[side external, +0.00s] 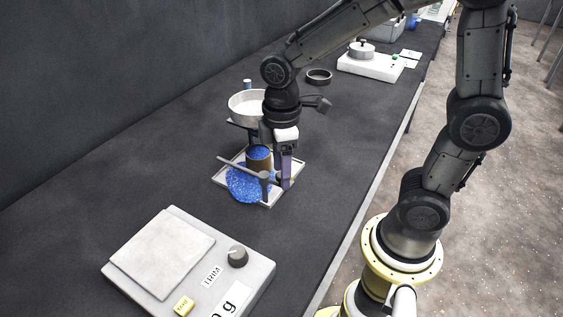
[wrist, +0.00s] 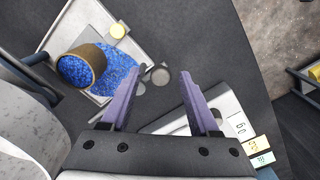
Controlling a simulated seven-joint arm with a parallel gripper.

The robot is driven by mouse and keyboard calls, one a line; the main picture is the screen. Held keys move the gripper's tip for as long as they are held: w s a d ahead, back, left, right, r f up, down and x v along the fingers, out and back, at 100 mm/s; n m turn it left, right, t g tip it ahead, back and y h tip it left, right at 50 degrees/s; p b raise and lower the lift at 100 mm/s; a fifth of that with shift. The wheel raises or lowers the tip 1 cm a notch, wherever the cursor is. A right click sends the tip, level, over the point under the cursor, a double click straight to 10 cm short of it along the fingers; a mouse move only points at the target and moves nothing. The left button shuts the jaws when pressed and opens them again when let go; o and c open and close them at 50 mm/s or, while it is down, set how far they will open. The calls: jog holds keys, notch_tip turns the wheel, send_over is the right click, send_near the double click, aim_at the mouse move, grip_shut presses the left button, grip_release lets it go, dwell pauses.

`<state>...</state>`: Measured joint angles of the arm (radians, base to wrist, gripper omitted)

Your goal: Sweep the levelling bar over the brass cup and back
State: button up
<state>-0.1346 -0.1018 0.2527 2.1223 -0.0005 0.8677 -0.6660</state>
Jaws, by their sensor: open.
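The brass cup (side external: 259,160) stands on a shallow pale tray (side external: 296,168), filled with blue granules up to its rim. It also shows tilted by perspective in the wrist view (wrist: 97,64). The grey levelling bar (side external: 240,166) shows in front of the cup in the side view, with a dark upright handle-like part at its right end. In the wrist view, a round grey piece (wrist: 160,75) shows between my fingertips; I cannot tell whether it belongs to the bar. My gripper (side external: 281,185) is open, low at the tray's right side, with purple fingers apart in the wrist view (wrist: 156,80).
Blue granules (side external: 246,186) lie spilled on the tray around the cup. A large balance (side external: 190,262) is at the front left, another device (side external: 371,64) farther back. Dark tabletop is clear to the left.

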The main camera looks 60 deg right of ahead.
notch_tip(320, 180, up, 14)
dwell(0.5)
jog(key=s+d+f+m+t, duration=0.2)
jog(key=s+m, duration=0.2)
jog(key=s, duration=0.1)
jog(key=s+d+f+m+t, duration=0.1)
jog(key=s+f+m+t, duration=0.1)
jog(key=s+m, duration=0.3)
jog(key=shift+s+d+f+t, duration=0.2)
jog(key=shift+s+d+t, duration=0.15)
jog(key=shift+s+t, duration=0.35)
